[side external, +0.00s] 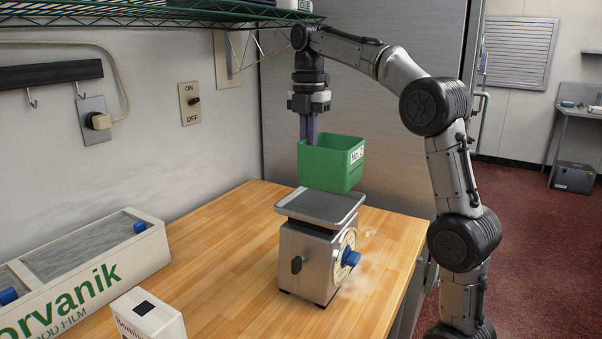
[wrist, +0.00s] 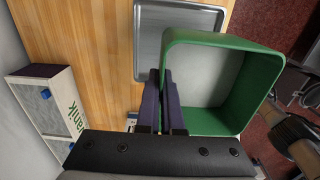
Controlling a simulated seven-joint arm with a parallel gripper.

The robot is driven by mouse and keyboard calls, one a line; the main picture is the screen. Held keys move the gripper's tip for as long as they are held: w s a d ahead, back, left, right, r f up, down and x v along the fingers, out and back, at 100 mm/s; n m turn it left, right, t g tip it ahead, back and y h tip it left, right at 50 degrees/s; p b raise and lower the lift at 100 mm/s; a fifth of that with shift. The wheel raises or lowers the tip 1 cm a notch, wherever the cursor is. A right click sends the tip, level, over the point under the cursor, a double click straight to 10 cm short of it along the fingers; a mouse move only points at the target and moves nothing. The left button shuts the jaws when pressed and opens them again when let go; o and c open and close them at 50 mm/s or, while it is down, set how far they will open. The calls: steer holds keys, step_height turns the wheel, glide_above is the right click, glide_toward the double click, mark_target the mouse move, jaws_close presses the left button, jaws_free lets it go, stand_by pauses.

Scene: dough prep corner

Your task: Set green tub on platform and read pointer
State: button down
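The green tub (side external: 325,165) has a white label and hangs level above the scale in the side view. My gripper (side external: 308,132) is shut on one wall of it, with the fingers pointing down. In the wrist view the fingers (wrist: 165,100) pinch the tub's left wall, and the tub (wrist: 250,58) looks empty. The scale's platform (side external: 318,205) is a bare metal tray a little below the tub. It shows partly behind the tub in the wrist view (wrist: 190,22). The dial (side external: 347,247) faces right and is seen edge-on; its pointer cannot be read.
The scale body (side external: 305,262) stands on the wooden table (side external: 225,225). A food film box (side external: 75,275) lies at the left, and a small white carton (side external: 148,318) stands at the front. A green wire shelf (side external: 150,12) hangs above. The table left of the scale is clear.

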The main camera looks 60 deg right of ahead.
steer(key=f, duration=0.1)
steer(key=w+f, duration=0.1)
steer(key=f, duration=0.1)
steer(key=w+d+f, duration=0.1)
steer(key=f, duration=0.1)
steer(key=shift+w+f, duration=0.15)
steer(key=shift+w, duration=0.1)
steer(key=shift+f, duration=0.5)
steer(key=shift+f, duration=0.1)
steer(key=c, duration=1.1)
jaws_free()
